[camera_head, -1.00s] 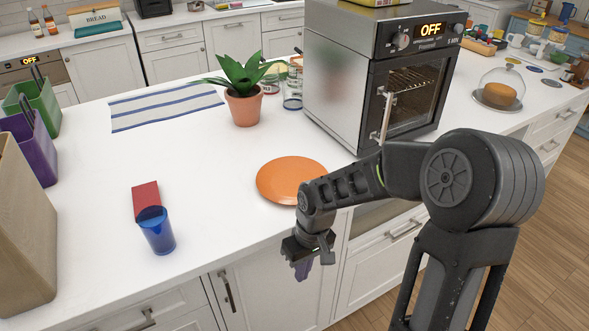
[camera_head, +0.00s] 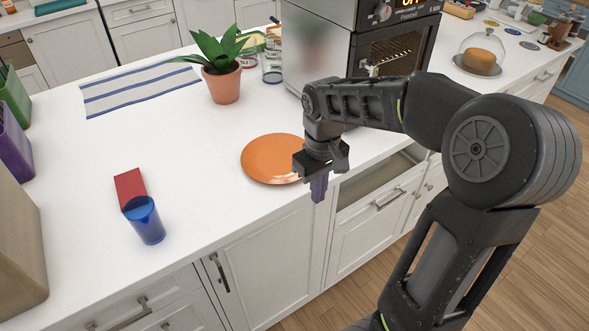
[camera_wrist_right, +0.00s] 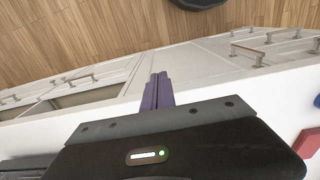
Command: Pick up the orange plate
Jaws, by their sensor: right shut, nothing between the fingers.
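The orange plate (camera_head: 268,160) lies flat on the white counter near its front edge in the head view. My right gripper (camera_head: 319,190) is just right of the plate, at the counter's front edge, with its purple fingers pointing down. The gripper body covers a bit of the plate's right rim from this view. The fingers are shut and empty. In the right wrist view the closed fingers (camera_wrist_right: 158,90) show against the cabinet fronts, and the plate does not show there. My left gripper is not in view.
A blue cup (camera_head: 146,222) and a red block (camera_head: 130,187) stand left of the plate. A potted plant (camera_head: 222,82) and an oven (camera_head: 320,55) are behind it. A striped cloth (camera_head: 135,88) lies farther back. The counter (camera_head: 190,150) left of the plate is clear.

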